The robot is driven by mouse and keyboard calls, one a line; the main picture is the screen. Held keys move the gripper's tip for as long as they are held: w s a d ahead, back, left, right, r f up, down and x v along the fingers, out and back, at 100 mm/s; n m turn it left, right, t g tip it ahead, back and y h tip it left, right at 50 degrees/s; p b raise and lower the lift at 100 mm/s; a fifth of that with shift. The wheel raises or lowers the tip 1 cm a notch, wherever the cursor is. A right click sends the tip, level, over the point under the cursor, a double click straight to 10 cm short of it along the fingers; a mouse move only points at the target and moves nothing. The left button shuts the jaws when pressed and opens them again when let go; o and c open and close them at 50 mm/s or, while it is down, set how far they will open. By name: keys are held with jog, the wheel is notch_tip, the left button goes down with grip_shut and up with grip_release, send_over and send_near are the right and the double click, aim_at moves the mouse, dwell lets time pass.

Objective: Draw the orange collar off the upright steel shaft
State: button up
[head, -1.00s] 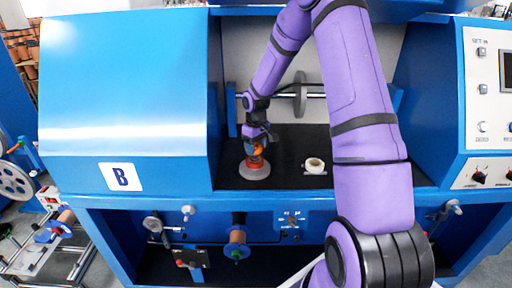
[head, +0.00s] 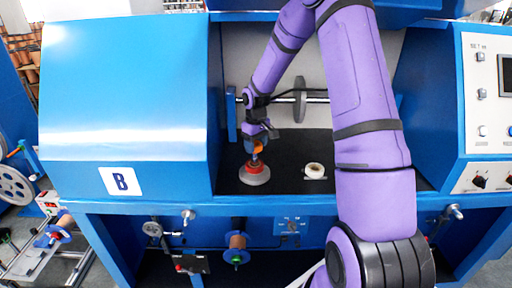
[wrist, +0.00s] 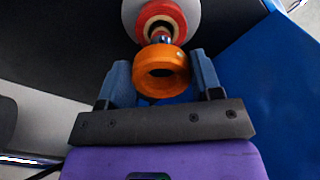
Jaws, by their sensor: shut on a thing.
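The orange collar (head: 258,147) is held between the blue fingers of my gripper (head: 256,143), above the base. In the wrist view the orange collar (wrist: 160,72) sits between the two fingertips, and its hole shows no shaft in it. The steel shaft (wrist: 160,38) shows just beyond the collar's rim, rising from the round grey base (head: 255,177). A red ring (head: 254,167) lies around the shaft on the base, and it also shows in the wrist view (wrist: 178,14). A short stretch of shaft shows between red ring and orange collar in the head view.
A cream roll (head: 314,170) lies on the black floor of the bay, right of the base. A horizontal rod with a grey disc (head: 300,99) crosses behind. The blue cabinet wall (head: 214,120) stands close on the left.

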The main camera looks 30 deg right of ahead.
dwell(0.3)
jog(key=shift+r, duration=2)
